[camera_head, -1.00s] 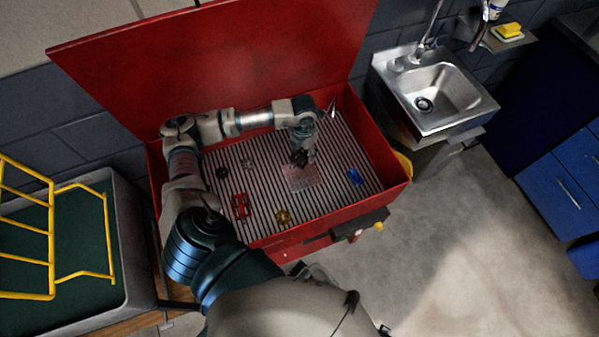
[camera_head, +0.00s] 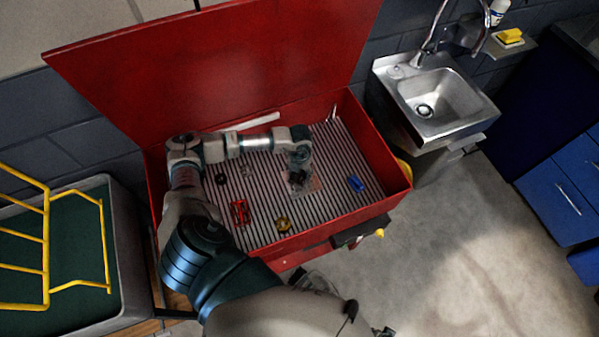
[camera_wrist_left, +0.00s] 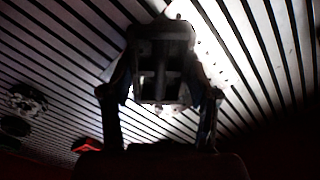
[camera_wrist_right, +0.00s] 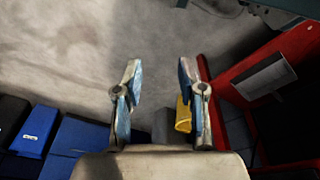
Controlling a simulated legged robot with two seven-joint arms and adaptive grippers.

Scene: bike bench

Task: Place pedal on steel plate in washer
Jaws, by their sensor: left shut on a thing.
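The red washer (camera_head: 402,186) stands open, with a slatted rack inside. The steel plate (camera_head: 316,183) lies on the rack, partly hidden by my left gripper (camera_head: 297,182). In the left wrist view the plate shows as a bright perforated patch (camera_wrist_left: 212,50). The left gripper, seen there (camera_wrist_left: 160,95), is shut on a dark, blocky pedal (camera_wrist_left: 163,32). The pedal is over or at the plate; I cannot tell whether it touches. My right gripper (camera_wrist_right: 158,85) is open and empty, outside the washer, in the right wrist view.
On the rack lie a red part (camera_head: 241,212), a gold part (camera_head: 283,224), a blue part (camera_head: 356,184) and a black round part (camera_head: 221,179). The raised lid (camera_head: 240,65) stands behind. A sink (camera_head: 435,95) is at right, a tub with a yellow rack (camera_head: 105,235) at left.

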